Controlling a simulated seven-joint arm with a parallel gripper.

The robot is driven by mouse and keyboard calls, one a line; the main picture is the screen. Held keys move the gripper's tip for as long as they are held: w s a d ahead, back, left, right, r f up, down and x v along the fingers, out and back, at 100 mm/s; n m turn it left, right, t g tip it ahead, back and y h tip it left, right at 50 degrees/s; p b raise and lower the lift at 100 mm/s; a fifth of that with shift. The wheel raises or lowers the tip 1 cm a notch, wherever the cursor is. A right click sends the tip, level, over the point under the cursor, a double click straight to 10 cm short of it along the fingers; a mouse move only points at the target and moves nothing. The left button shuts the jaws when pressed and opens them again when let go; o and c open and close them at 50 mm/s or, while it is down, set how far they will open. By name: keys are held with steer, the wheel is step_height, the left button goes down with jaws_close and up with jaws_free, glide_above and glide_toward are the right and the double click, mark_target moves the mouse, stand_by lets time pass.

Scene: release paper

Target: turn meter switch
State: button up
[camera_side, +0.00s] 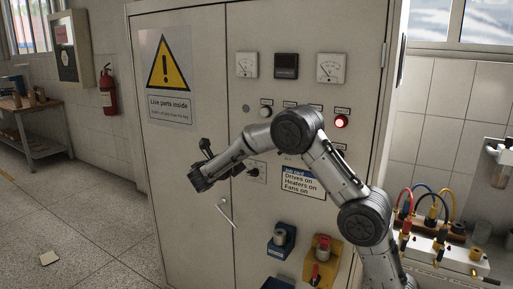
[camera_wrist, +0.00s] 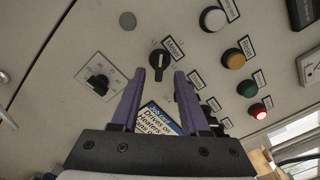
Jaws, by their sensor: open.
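The meter switch (camera_wrist: 158,60) is a black rotary knob with a pale pointer mark, beside a label reading "Meter" (camera_wrist: 174,47) in the wrist view. My gripper (camera_wrist: 159,76) is open, with its two purple fingers apart and nothing between the pads. The knob shows in the gap just beyond the fingertips; I cannot tell the exact distance to it. In the side view my gripper (camera_side: 204,172) is in front of the cabinet (camera_side: 200,240), left of the job card. The meter switch cannot be made out there, where my arm crosses the panel.
Another rotary switch on a white plate (camera_wrist: 97,85) is left of my fingers. White (camera_wrist: 212,18), amber (camera_wrist: 233,60), green (camera_wrist: 247,88) and red (camera_wrist: 257,111) round fittings line the right. A job card (camera_side: 303,182) and a door handle (camera_side: 226,211) are on the cabinet front.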

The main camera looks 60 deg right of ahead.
steer(key=a, duration=0.9)
